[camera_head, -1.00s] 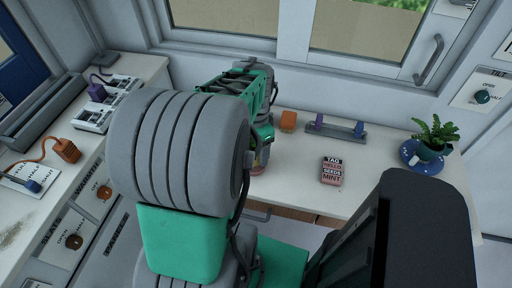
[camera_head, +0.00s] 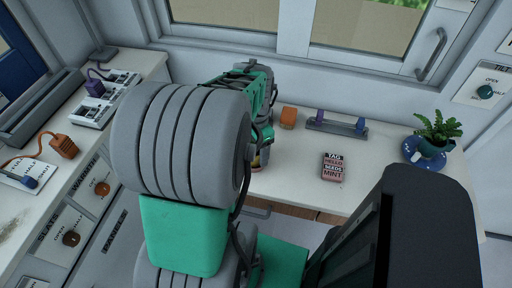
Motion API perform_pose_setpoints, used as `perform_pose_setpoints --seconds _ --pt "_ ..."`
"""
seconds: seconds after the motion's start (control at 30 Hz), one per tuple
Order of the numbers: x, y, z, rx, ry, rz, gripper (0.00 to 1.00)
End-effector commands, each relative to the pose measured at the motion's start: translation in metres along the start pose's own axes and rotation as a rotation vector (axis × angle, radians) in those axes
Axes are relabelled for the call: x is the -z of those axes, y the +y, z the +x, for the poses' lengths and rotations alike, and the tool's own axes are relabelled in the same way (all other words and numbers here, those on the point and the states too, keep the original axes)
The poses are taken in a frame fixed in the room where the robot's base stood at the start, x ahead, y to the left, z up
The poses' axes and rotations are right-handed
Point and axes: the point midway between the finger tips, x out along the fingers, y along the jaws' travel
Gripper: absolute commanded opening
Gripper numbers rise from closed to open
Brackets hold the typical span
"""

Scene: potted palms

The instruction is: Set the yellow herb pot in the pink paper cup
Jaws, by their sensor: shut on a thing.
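My gripper (camera_head: 262,146) is at the end of my green and grey arm, over the white bench near the middle of the view. My own arm links hide most of it. A small patch of yellow and reddish colour, which looks like the yellow herb pot (camera_head: 257,161), shows just below it, and my gripper is shut on it. Its shape and its height above the bench cannot be told. I cannot make out the pink paper cup; it may be hidden behind my arm.
A dark tag with print (camera_head: 333,167) lies on the bench. Behind it are an orange block (camera_head: 288,117) and a grey rack with purple and blue pegs (camera_head: 337,126). A fern in a blue pot (camera_head: 436,146) stands at right. The bench between is clear.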

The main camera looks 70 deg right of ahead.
Motion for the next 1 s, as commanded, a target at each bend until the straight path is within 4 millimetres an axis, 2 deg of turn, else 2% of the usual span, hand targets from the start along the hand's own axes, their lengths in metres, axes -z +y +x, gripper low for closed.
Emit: perform_pose_setpoints --seconds 0.2,0.23,0.53,1.0 --pt "0.0001 -0.0001 0.0101 0.001 0.000 0.000 0.34" --pt "0.0002 -0.0002 0.0099 0.001 0.001 0.000 0.71" --pt "0.0000 0.0000 0.0089 0.000 0.000 0.000 0.95" --pt "0.0000 0.0000 0.0084 0.000 0.000 0.000 1.00"
